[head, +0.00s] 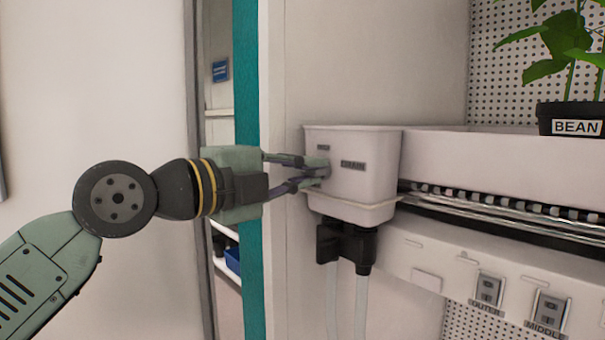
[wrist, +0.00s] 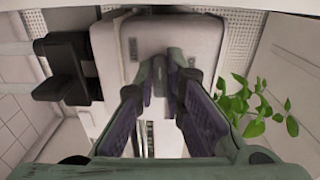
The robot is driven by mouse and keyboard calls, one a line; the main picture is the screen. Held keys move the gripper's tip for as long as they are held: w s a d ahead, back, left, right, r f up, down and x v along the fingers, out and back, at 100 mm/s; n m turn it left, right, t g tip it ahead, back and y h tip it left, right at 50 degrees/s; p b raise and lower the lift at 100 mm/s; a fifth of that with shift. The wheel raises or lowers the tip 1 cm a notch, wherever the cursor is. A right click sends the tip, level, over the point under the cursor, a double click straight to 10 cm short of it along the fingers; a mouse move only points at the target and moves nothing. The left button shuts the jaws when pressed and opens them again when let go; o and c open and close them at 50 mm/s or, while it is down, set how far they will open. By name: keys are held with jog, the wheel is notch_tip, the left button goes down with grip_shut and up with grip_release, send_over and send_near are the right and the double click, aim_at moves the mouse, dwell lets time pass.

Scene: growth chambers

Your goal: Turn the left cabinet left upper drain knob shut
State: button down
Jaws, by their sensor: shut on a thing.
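A white drain box (head: 375,185) with a "DRAIN" label is fixed at the left end of the upper shelf in the cabinet. My gripper (head: 322,168) reaches it from the left, its fingertips at the box's left face. The fingers are shut on the drain knob, which is mostly hidden between the fingertips. In the wrist view the fingertips (wrist: 172,75) meet close against the pale box (wrist: 125,42). I cannot tell the knob's angle.
A black fitting (head: 345,243) with pale hoses hangs below the box. A bean plant in a black pot (head: 572,118) stands on the shelf at the right. Switches (head: 488,290) labelled "OUTER" and "MIDDLE" sit lower right. A teal edge (head: 247,170) stands behind my gripper.

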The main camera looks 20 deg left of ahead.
jog(key=shift+d, duration=0.1)
dwell(0.3)
jog(key=c, duration=1.7)
grip_release()
jog(key=v, duration=1.2)
